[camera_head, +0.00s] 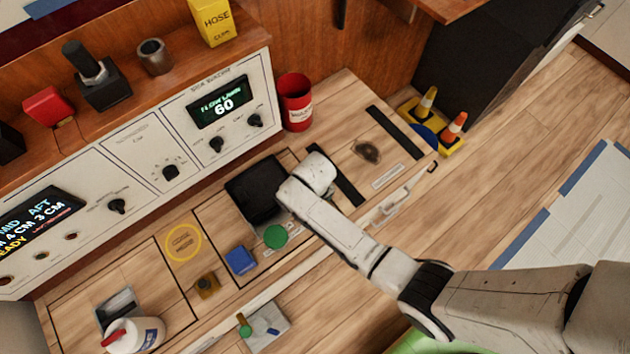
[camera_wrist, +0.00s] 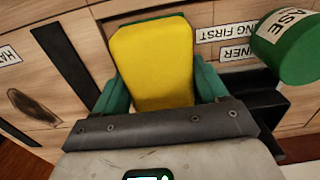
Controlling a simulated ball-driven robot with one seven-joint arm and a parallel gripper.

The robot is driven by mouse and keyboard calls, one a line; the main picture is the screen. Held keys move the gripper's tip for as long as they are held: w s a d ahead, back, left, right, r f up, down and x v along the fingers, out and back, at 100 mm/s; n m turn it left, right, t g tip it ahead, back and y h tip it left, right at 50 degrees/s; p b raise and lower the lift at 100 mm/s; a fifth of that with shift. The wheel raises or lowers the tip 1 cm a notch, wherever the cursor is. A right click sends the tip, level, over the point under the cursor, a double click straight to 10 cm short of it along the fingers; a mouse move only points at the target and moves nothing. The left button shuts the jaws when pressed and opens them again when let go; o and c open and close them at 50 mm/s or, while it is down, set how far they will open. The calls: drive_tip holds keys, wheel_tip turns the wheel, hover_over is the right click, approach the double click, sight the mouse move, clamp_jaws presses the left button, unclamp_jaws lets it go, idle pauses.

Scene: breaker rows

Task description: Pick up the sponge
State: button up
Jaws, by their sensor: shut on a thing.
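The yellow sponge (camera_wrist: 152,62), with a green edge at its far end, shows in the wrist view between the two green fingers of my gripper (camera_wrist: 160,82). The fingers press on its left and right sides, so my gripper is shut on it. In the head view my gripper is hidden beneath my wrist, beside a black tray (camera_head: 252,187), and the sponge cannot be seen there. I cannot tell whether the sponge touches the surface below.
A green can (camera_wrist: 288,45) stands close to the right of my gripper; its top shows in the head view (camera_head: 276,237). A blue block (camera_head: 241,260) and a red can (camera_head: 295,102) are nearby. The control panel (camera_head: 150,160) bounds the back of the counter.

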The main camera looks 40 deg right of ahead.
drive_tip(key=r, duration=0.1)
drive_tip(key=r+p, duration=0.1)
drive_tip(key=r, duration=0.1)
drive_tip(key=shift+s, duration=0.2)
drive_tip(key=s+r, duration=0.1)
drive_tip(key=s+r+p, duration=0.1)
drive_tip(key=s+r, duration=0.1)
drive_tip(key=s+a+r+p, duration=0.1)
drive_tip(key=r, duration=0.1)
drive_tip(key=shift+s+r, duration=0.1)
drive_tip(key=shift+s, duration=0.1)
drive_tip(key=s+a+r+p, duration=0.1)
drive_tip(key=s+r, duration=0.3)
drive_tip(key=s, duration=0.5)
drive_tip(key=shift+a, duration=0.35)
